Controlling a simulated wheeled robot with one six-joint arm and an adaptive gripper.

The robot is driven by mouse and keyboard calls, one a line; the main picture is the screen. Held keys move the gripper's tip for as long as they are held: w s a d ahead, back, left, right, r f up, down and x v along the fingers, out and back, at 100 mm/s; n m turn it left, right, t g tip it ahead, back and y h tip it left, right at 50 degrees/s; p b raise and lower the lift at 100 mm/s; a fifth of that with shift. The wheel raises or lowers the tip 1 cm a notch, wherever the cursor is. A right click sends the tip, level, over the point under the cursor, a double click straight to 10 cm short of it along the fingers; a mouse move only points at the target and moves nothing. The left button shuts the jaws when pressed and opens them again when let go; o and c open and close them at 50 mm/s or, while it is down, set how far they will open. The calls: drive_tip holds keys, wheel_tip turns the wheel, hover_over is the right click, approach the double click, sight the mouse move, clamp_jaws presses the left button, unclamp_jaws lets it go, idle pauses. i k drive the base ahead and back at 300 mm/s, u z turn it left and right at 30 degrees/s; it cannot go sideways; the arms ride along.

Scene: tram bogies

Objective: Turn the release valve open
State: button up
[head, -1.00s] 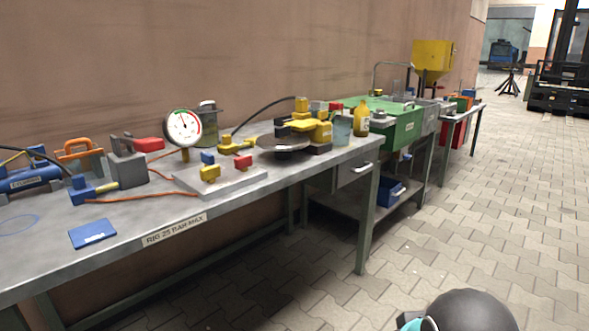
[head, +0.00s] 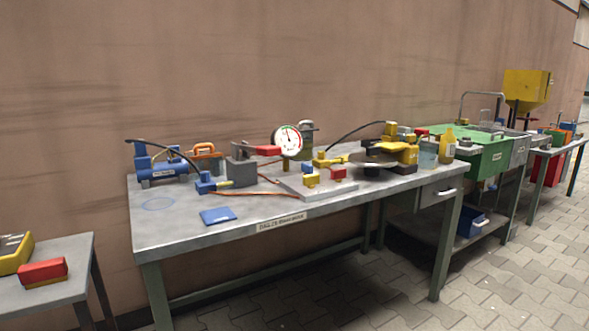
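The release valve cannot be picked out for certain. A yellow fitting (head: 326,161) stands right of the round white pressure gauge (head: 288,141). A pale plate (head: 318,191) in front carries small yellow and red blocks. A blue cylinder (head: 164,171) with a black hose stands at the left. The small labels are too blurred to read. My gripper is not in view.
A blue pad (head: 218,216) lies near the bench's front edge. A side table (head: 60,288) at lower left holds yellow and red items. A green sink unit (head: 480,152) stands beyond the right end. The paved floor is clear at lower right.

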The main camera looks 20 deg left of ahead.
sight(337, 175)
drive_tip(key=u, duration=0.65)
drive_tip(key=i, duration=0.7)
drive_tip(key=u, duration=0.4)
